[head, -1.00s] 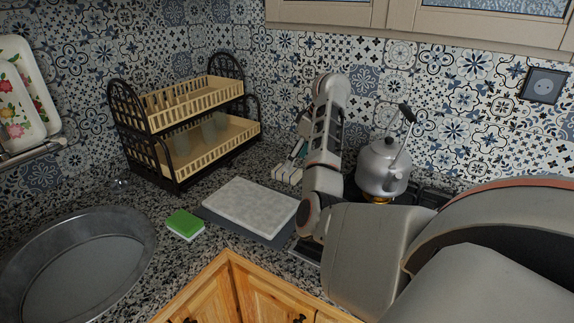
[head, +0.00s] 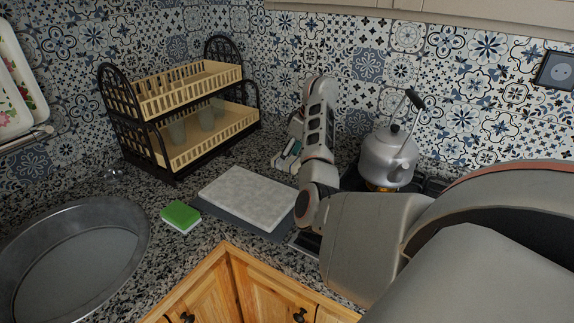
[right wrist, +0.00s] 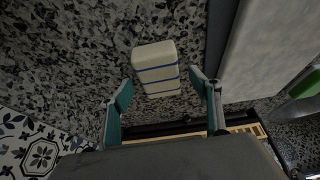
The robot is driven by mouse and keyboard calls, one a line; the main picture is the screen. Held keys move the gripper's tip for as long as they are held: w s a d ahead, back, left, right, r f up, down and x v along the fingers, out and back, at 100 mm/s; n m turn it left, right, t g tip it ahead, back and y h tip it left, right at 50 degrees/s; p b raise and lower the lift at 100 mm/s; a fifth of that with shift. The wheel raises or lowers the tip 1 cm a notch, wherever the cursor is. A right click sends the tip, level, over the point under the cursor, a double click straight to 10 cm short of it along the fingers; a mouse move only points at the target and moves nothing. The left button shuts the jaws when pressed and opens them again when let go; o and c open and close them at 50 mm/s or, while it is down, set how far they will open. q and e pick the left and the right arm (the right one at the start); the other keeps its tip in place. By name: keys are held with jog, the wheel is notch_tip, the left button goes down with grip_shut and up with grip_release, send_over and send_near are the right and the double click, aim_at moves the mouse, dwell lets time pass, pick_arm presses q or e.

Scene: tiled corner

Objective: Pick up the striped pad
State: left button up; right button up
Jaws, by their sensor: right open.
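The striped pad (right wrist: 156,66) is a small white block with blue stripes, lying on the speckled counter in the right wrist view. My right gripper (right wrist: 160,80) is open, with one teal-grey finger on each side of the pad's near end. Most of the pad lies beyond the fingertips, and I see no clear contact. In the head view my right gripper (head: 288,158) points down at the counter behind the white board, and it largely hides the pad. My left gripper is not in view.
A white board on a dark mat (head: 249,196) lies close beside the gripper. A green sponge (head: 181,215), a round metal pan (head: 75,262) and a two-tier rack (head: 188,118) are to the left. A kettle (head: 386,157) stands on the hob to the right.

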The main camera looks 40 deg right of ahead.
jog(key=shift+w+f, duration=0.1)
jog(key=shift+f, duration=0.15)
jog(key=shift+f+b, duration=0.25)
jog(key=shift+b, duration=0.1)
dwell(0.5)
jog(key=c, duration=1)
